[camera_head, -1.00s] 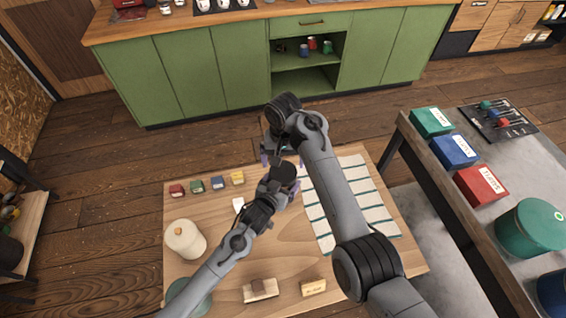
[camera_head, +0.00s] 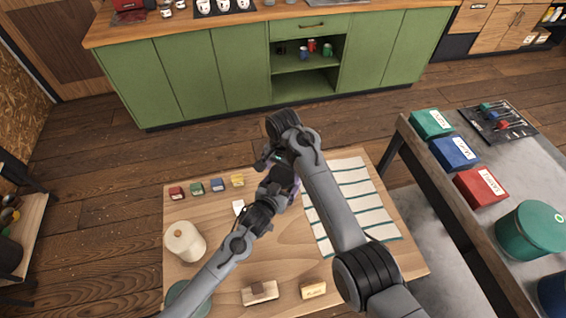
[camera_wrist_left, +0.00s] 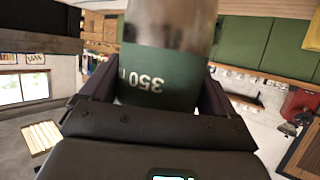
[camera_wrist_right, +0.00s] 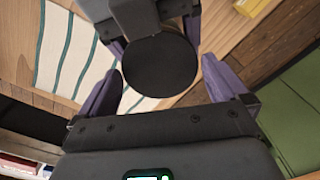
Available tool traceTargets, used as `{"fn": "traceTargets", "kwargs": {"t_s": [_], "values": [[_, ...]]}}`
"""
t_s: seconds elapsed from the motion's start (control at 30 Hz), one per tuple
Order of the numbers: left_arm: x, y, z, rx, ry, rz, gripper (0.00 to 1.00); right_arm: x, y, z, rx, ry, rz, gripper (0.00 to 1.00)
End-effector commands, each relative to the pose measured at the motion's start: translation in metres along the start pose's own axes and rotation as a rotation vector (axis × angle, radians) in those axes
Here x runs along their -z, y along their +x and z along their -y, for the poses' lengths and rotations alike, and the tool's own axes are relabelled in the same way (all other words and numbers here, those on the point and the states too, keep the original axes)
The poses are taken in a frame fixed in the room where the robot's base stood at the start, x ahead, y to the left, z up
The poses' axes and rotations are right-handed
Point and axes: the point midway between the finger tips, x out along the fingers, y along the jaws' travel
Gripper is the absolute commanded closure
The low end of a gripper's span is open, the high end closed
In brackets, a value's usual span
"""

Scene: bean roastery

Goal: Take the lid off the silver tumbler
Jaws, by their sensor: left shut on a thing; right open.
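The silver tumbler (camera_wrist_left: 165,35) shows in the left wrist view, with a dark green band (camera_wrist_left: 155,85) bearing a "350" marking. My left gripper (camera_wrist_left: 152,90) is shut on it around this band. In the right wrist view a round black disc, apparently the lid (camera_wrist_right: 158,66), faces the camera just beyond my right gripper (camera_wrist_right: 162,68). Its fingers are open on either side of the disc, and I cannot tell if they touch it. In the head view my left gripper (camera_head: 286,178) and right gripper (camera_head: 270,160) are close together, and the arms hide the tumbler.
A grey bench (camera_head: 450,190) with coloured boxes stands at the right.

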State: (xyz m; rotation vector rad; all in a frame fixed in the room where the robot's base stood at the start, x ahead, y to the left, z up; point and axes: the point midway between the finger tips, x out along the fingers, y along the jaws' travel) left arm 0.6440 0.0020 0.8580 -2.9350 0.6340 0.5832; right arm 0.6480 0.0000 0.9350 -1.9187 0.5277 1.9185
Motion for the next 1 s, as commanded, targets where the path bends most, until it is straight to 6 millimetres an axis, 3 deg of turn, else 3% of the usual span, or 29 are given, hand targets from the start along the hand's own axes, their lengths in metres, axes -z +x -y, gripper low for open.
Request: {"fn": "traceTargets", "kwargs": {"t_s": [0.43,0.47,0.73,0.87,1.0], "values": [[-0.0006,0.0,0.0001,0.0,0.0,0.001,0.96,0.0001,0.01,-0.0003,0.0,-0.001,0.0,0.0],[-0.0006,0.0,0.0001,0.0,0.0,0.001,0.96,0.0001,0.01,-0.0003,0.0,-0.001,0.0,0.02],[-0.0006,0.0,0.0001,0.0,0.0,0.001,0.96,0.0001,0.0098,-0.0003,0.0,-0.001,0.0,0.43],[-0.0006,0.0,0.0001,0.0,0.0,0.001,0.96,0.0003,0.0096,-0.0004,0.0,-0.047,0.0,0.44],[-0.0006,0.0,0.0001,0.0,0.0,0.001,0.96,0.0007,0.009,-0.0004,0.0,-0.282,0.0,0.44]]}}
